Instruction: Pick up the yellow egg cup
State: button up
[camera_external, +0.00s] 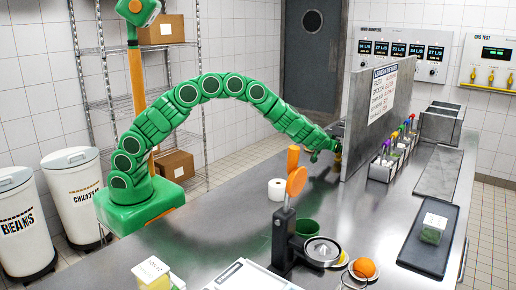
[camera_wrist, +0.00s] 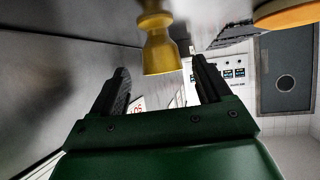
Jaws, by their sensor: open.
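The yellow egg cup (camera_wrist: 160,50) shows at the top middle of the wrist view, its waisted body running up out of the frame. My gripper (camera_wrist: 160,68) is open, with its two dark fingers apart on either side of the cup's near end in that view. I cannot tell whether the cup lies fully between them; no finger visibly touches it. In the external view my gripper (camera_external: 335,143) is at the end of the outstretched green arm, beside the upright grey panel. A small yellow patch there appears to be the cup (camera_external: 338,156), mostly hidden.
The grey panel (camera_external: 378,115) with a paper sign stands close beyond my gripper. A rack of coloured-top bottles (camera_external: 385,165) is right of it.

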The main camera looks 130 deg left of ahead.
jog(key=shift+x, duration=2.6)
jog(key=shift+s, duration=0.15)
jog(key=shift+c, duration=0.2)
jog(key=c, duration=1)
